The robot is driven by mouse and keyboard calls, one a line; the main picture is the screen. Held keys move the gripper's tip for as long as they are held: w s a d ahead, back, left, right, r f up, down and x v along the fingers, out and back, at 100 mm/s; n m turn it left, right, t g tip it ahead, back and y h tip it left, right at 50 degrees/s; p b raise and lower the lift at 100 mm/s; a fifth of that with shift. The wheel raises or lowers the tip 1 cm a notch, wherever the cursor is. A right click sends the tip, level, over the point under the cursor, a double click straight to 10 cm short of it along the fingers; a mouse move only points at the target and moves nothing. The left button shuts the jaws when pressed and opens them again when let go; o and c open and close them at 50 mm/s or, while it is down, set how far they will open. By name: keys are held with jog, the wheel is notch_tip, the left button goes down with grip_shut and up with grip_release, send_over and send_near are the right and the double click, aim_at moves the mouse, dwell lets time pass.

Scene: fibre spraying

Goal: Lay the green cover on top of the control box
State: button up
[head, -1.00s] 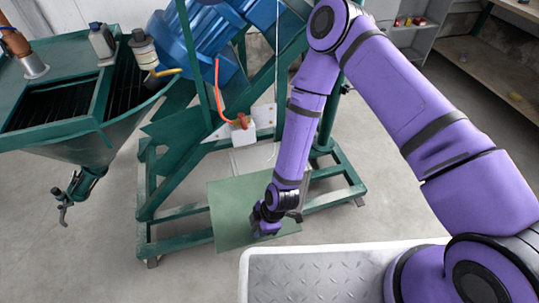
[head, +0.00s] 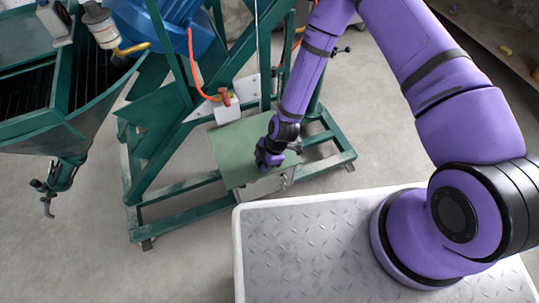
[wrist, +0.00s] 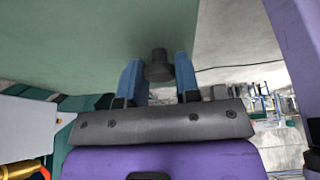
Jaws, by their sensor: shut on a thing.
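The green cover (head: 228,147) is a flat plate in the middle of the head view. It lies over the control box (head: 256,193), whose grey front face shows below the cover's near edge. I cannot tell whether the cover rests on the box or hangs just above it. My gripper (head: 268,161) is over the cover's right part. In the wrist view the blue fingers (wrist: 158,72) are closed around a dark knob (wrist: 158,57) on the cover. The cover (wrist: 90,40) fills the upper left there. The box top is hidden.
A green steel frame (head: 185,188) surrounds the box, with a blue motor (head: 185,25) and an orange hose (head: 193,70) above. A small white box (head: 227,110) stands just behind the cover. A green hopper (head: 65,135) is at left. Floor at the front left is clear.

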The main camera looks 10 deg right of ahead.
jog(key=w+d, duration=0.2)
jog(key=w, duration=0.1)
jog(key=shift+w+d+f, duration=0.15)
jog(key=shift+w+f, duration=0.05)
jog(key=shift+w, duration=0.1)
jog(key=shift+w+d+f, duration=0.2)
jog(key=shift+w+f, duration=0.05)
jog(key=shift+f, duration=0.35)
jog(key=shift+w+d+f, duration=0.15)
jog(key=shift+w+f, duration=0.05)
jog(key=shift+f, duration=1)
jog(key=o, duration=0.9)
jog(key=shift+o, duration=0.2)
jog(key=v, duration=1.2)
